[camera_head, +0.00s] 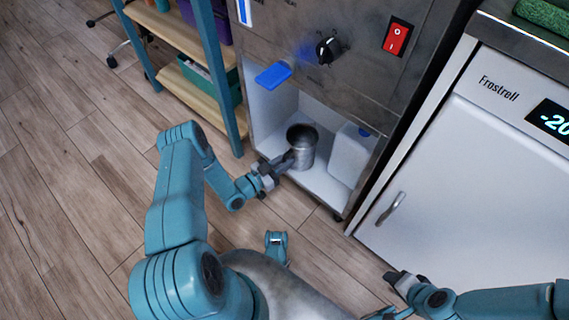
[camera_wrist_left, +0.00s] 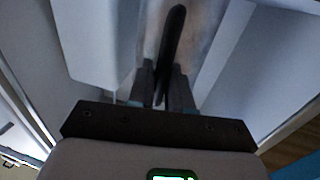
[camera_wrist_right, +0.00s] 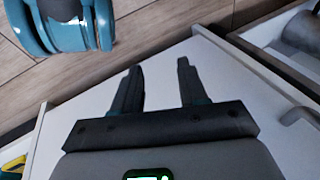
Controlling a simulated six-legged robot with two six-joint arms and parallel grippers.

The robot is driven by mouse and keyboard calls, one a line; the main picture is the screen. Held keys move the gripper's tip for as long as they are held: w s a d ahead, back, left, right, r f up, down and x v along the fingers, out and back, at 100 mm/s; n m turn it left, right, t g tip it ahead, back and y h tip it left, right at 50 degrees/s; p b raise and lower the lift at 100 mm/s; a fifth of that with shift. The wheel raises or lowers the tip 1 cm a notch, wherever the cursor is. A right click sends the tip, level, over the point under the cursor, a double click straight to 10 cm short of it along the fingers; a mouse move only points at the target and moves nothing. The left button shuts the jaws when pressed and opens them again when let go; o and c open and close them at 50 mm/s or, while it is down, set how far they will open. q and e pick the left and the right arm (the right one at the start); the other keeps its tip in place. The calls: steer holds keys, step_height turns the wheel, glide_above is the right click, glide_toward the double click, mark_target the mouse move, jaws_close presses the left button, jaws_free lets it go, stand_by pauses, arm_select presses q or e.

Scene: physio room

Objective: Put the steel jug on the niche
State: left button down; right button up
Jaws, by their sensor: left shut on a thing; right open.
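The steel jug (camera_head: 303,146) stands upright inside the niche (camera_head: 324,184), a white open recess low in the steel cabinet. My left gripper (camera_head: 284,163) reaches into the niche from the front left and is shut on the jug's handle. In the left wrist view the dark handle (camera_wrist_left: 174,45) sits between the left fingers (camera_wrist_left: 166,85), with the jug's grey body blurred behind it. Whether the jug's base touches the niche floor is hard to tell. My right gripper (camera_head: 405,284) is open and empty before the white freezer; its fingers (camera_wrist_right: 156,85) show apart in the right wrist view.
A white container (camera_head: 349,155) with a blue cap stands in the niche right of the jug. A blue tab (camera_head: 273,76) juts out above the opening. A shelf (camera_head: 188,80) with a green bin is at left. The freezer (camera_head: 475,165) with its handle is at right.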

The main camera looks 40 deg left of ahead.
arm_select(q)
steer(key=shift+r, duration=0.15)
steer(key=c, duration=1.1)
jaws_free()
steer(key=shift+f, duration=0.2)
steer(key=shift+o, duration=0.2)
steer(key=shift+r, duration=0.2)
steer(key=p+v, duration=0.4)
steer(key=v, duration=0.8)
arm_select(e)
steer(key=shift+g, duration=0.6)
steer(key=shift+s+a+r, duration=0.15)
steer(key=shift+s+r, duration=0.6)
steer(key=shift+r, duration=0.25)
steer(key=shift+s+a+r, duration=0.1)
steer(key=shift+s+r, duration=0.6)
steer(key=shift+r, duration=0.25)
